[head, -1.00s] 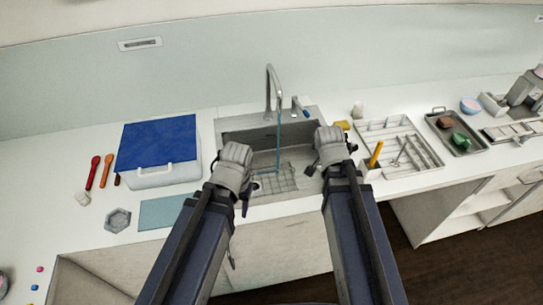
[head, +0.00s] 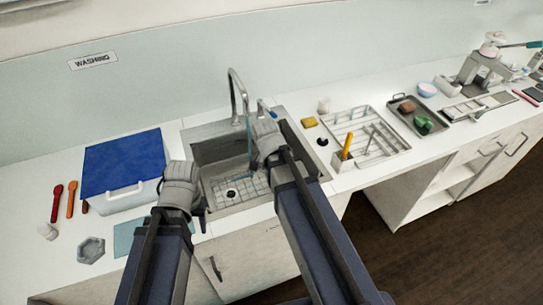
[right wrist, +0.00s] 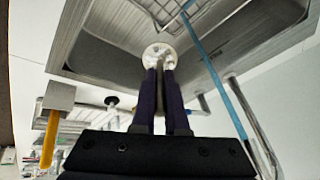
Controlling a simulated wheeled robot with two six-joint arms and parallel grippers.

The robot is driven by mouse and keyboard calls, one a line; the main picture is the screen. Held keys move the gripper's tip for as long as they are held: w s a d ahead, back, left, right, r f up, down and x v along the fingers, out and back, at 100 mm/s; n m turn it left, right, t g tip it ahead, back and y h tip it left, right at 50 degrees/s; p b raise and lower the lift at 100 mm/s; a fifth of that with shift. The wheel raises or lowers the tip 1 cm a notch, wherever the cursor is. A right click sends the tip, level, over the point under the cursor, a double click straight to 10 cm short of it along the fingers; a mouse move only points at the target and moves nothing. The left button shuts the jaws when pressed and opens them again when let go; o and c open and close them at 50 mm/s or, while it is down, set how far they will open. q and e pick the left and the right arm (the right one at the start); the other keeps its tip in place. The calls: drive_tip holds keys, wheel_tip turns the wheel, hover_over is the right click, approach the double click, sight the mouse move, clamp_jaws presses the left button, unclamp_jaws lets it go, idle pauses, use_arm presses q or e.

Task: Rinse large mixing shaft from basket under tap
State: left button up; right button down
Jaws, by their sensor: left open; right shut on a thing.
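The tap (head: 237,92) stands behind the sink, and a thin blue water stream (head: 248,128) falls from it. The stream also shows in the right wrist view (right wrist: 211,66). My right gripper (head: 265,150) is over the sink, close to the stream. In the right wrist view its fingers are shut on a pale, round-ended piece (right wrist: 158,51), apparently the large mixing shaft seen end-on. The stream passes beside this piece; contact cannot be told. My left gripper (head: 190,200) is open and empty at the sink's left front edge.
A blue-lidded white box (head: 125,160) stands left of the sink. Right of it are a yellow sponge (head: 309,122), a holder with an orange-yellow handle (head: 347,146), a metal rack (head: 385,151) and a tray (head: 433,132). The front right counter edge is clear.

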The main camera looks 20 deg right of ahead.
use_arm(q)
drive_tip(key=shift+f+b, duration=1.05)
drive_tip(key=shift+f, duration=0.05)
use_arm(e)
drive_tip(key=w+a+f, duration=0.2)
drive_tip(key=w, duration=0.8)
drive_tip(key=shift+w, duration=0.35)
drive_tip(key=shift+f, duration=0.1)
drive_tip(key=shift+d, duration=0.15)
drive_tip(key=shift+w+d, duration=0.1)
drive_tip(key=shift+d, duration=0.35)
drive_tip(key=shift+a, duration=0.15)
drive_tip(key=shift+a, duration=0.45)
drive_tip(key=shift+s, duration=0.2)
drive_tip(key=shift+s+d, duration=0.25)
drive_tip(key=shift+s, duration=1.05)
drive_tip(key=shift+s+d, duration=0.25)
drive_tip(key=shift+s, duration=1.05)
drive_tip(key=shift+s+d, duration=0.25)
drive_tip(key=shift+s, duration=1.05)
